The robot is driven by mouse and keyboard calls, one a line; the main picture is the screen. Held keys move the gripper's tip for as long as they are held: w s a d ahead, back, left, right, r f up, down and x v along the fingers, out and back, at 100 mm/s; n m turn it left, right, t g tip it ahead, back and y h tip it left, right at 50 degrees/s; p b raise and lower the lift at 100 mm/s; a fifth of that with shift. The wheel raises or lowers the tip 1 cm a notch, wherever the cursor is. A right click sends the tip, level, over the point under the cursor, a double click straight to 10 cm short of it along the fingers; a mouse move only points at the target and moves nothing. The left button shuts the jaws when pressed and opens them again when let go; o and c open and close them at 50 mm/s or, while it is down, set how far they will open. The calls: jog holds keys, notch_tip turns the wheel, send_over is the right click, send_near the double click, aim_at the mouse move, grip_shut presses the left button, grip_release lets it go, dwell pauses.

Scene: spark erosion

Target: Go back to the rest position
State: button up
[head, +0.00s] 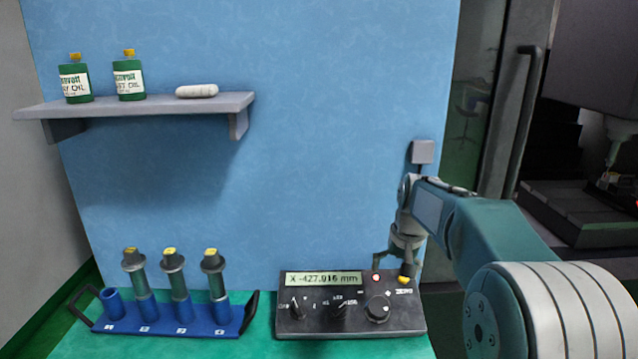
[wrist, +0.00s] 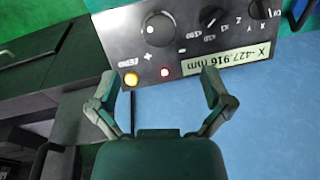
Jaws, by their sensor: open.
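My gripper (head: 391,268) is at the back right of the black control box (head: 290,322) in the head view. In the wrist view its two fingers (wrist: 157,76) are spread wide with nothing between them. A lit red button (wrist: 165,72) and a yellow button (wrist: 131,79) on the box appear between the fingertips in that view. Whether a finger touches the box is unclear. The box has a display (head: 322,279) that reads about X -427.916 mm, and several black knobs.
A blue rack (head: 200,329) on the green bench at left holds 3 grey-and-green tools with yellow tops; its leftmost holder is empty. A wall shelf (head: 180,103) bears 2 green oil bottles and a white roll-like object. A dark machine with an open bay (head: 570,215) stands at right.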

jog(key=s+r+t, duration=0.1)
jog(key=s+r, duration=0.4)
jog(key=s, duration=0.3)
jog(key=s+a+f+n+t+h, duration=0.1)
jog(key=s+f+t, duration=0.2)
jog(key=s, duration=1.9)
jog(key=shift+s+a+n, duration=0.15)
jog(key=shift+s+n, duration=0.15)
